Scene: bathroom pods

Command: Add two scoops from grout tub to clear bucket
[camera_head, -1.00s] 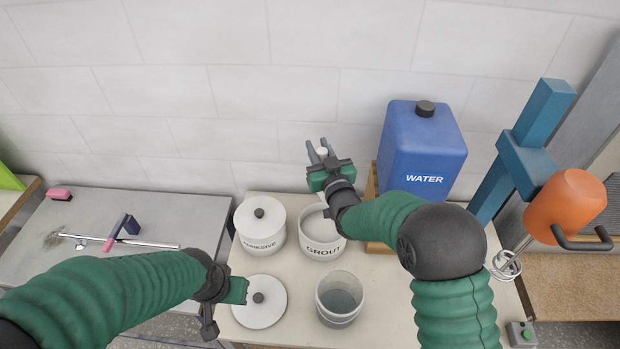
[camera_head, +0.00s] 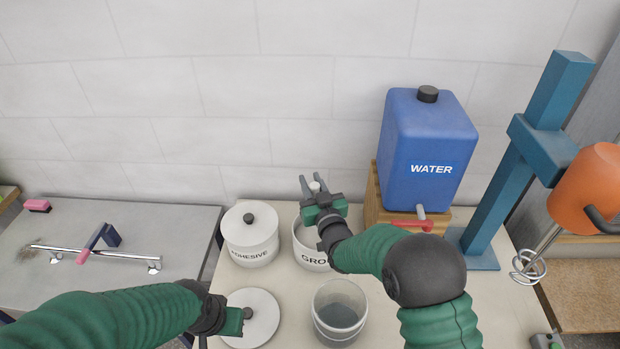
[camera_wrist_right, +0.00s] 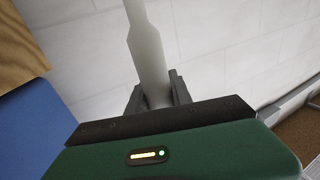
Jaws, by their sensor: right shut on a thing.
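The white grout tub (camera_head: 308,261) stands open on the pale table. My right arm covers part of it and its inside is mostly hidden. My right gripper (camera_head: 314,185) is over the tub's far side, shut on a pale scoop handle (camera_head: 315,187). The right wrist view shows the handle (camera_wrist_right: 147,45) between the fingers (camera_wrist_right: 157,92); the scoop's bowl is not visible. The clear bucket (camera_head: 340,328) stands in front of the grout tub with grey contents.
The lidded adhesive tub (camera_head: 250,250) stands left of the grout tub. The blue water container (camera_head: 428,145) sits on a wooden stand with a red tap (camera_head: 412,225). An orange mixer (camera_head: 590,190) hangs by a blue post at right. A grey table (camera_head: 120,220) holds tools.

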